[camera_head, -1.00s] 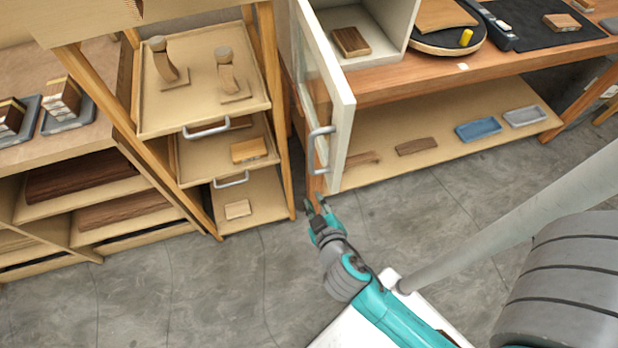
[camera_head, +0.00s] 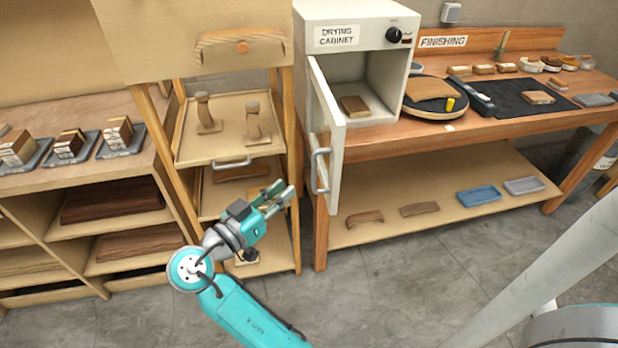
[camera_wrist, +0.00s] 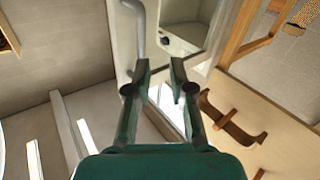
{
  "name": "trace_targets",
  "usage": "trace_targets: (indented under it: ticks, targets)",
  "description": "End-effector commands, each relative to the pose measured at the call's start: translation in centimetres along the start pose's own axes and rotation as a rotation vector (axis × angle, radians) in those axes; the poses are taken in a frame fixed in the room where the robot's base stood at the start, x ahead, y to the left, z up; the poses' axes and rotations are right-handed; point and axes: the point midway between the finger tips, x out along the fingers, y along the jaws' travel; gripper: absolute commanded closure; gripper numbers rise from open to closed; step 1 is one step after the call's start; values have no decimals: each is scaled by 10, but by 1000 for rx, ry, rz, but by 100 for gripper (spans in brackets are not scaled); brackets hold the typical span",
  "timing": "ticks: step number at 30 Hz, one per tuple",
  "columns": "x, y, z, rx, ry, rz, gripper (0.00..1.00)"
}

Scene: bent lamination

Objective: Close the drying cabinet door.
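The drying cabinet (camera_head: 360,12) is a white box on the bench, labelled on its front. A grey bar handle (camera_head: 320,171) is on the door's face. A brown wooden block (camera_head: 354,105) lies inside the cabinet. My gripper (camera_head: 279,196) is open and empty, left of the door and a little below the handle, apart from it. In the wrist view my gripper's fingers (camera_wrist: 160,75) are spread, with the door handle (camera_wrist: 139,35) beyond them.
A wooden rack with trays (camera_head: 230,128) stands close left of the door, behind my gripper. The bench (camera_head: 390,138) carries a turntable (camera_head: 432,100) and a black mat (camera_head: 515,98).

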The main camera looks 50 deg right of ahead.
Motion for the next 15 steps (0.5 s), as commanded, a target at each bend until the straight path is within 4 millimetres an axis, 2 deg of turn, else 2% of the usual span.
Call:
trace_targets:
  ticks: [1,3,8,11,15]
  targets:
    - [-4,1,-12,40,-5,38,78]
    - [-8,4,-22,83,-10,85,78]
    - [-12,9,-32,130,-17,139,78]
    - [-7,11,-33,135,-18,146,78]
    - [12,14,-32,134,-18,146,78]
